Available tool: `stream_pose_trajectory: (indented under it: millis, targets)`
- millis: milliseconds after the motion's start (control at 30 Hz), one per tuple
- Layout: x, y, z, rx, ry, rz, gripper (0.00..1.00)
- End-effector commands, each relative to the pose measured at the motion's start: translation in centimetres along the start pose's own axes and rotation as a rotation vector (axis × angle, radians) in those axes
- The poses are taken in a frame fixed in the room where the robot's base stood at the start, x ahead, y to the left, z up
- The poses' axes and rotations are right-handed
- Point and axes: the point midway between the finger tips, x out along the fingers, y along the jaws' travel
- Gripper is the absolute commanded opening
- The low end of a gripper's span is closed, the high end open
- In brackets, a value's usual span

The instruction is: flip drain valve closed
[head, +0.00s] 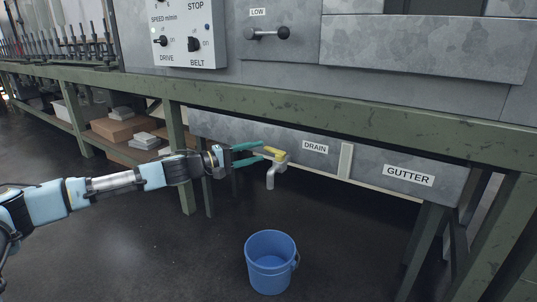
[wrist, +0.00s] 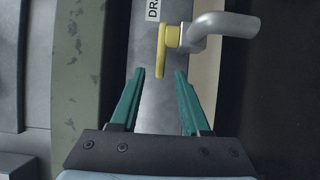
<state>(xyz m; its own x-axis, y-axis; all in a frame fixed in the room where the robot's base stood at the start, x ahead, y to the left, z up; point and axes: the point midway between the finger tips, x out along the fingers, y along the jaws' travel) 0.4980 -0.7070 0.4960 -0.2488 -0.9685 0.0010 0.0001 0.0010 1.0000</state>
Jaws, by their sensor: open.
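The drain valve has a yellow lever (head: 275,154) and a grey downturned spout (head: 272,176), below the green beam and left of the DRAIN label (head: 315,147). In the wrist view the yellow lever (wrist: 162,55) stands just ahead of the fingertips, with the grey spout (wrist: 225,24) curving off to the right. My gripper (head: 256,152) reaches in from the left in the head view, its green fingers near the lever. In the wrist view my gripper (wrist: 160,74) is open, with the lever's near end about between its tips. Whether a finger touches the lever I cannot tell.
A blue bucket (head: 270,262) stands on the floor below the spout. The green beam (head: 290,113) runs above the gutter (head: 440,180). A control box (head: 188,35) and a LOW lever (head: 267,34) are above. Cardboard boxes (head: 120,129) sit on a shelf at left.

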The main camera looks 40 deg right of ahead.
Motion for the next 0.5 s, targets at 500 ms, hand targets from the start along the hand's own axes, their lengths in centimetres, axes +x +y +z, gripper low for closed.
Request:
stream_pose_trajectory:
  millis: [500]
  targets:
    - [4.9,0.0,0.0,0.000,0.000,-0.001,0.46]
